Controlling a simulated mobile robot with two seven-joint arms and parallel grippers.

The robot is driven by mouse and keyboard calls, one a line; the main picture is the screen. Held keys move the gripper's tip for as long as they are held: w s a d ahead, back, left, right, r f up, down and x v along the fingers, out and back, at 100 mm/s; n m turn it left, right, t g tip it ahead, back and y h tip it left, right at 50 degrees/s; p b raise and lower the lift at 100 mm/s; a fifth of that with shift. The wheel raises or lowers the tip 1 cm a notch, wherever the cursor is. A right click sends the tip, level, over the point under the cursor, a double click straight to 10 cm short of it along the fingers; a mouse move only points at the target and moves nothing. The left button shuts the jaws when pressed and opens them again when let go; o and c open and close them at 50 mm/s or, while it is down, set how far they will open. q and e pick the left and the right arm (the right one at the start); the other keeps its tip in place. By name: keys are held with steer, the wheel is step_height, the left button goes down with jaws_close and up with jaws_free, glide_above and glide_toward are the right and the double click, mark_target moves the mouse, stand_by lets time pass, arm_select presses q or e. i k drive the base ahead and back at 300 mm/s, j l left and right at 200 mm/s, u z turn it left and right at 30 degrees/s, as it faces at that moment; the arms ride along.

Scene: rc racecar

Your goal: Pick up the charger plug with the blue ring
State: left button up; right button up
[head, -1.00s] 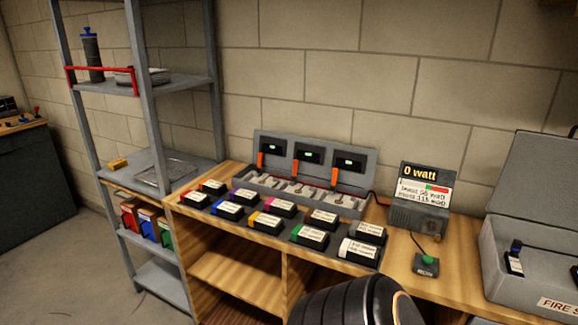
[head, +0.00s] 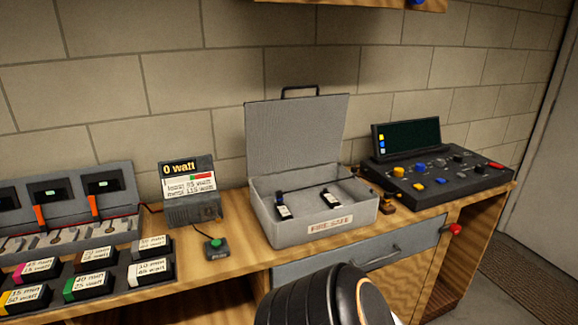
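I cannot make out a charger plug with a blue ring for certain. Two small dark items with pale labels lie in the open grey fire safe box (head: 330,226): a left one (head: 283,206) and a right one (head: 330,199). The left one shows a bluish end, but at this size I cannot tell what it is. Small dark and yellow items (head: 388,203) sit just right of the box, too small to identify. Neither gripper is in view; only a black rounded part of my own arm shows at the bottom.
A charging station (head: 70,190) with several labelled battery packs (head: 92,284) stands at left. Beside it are a watt display (head: 190,190) and a green button box (head: 216,248). A control console (head: 440,170) stands at right. Bare wooden bench (head: 240,262) lies before the button box.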

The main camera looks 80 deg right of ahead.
mark_target(279, 195)
steer(key=z, duration=1.5)
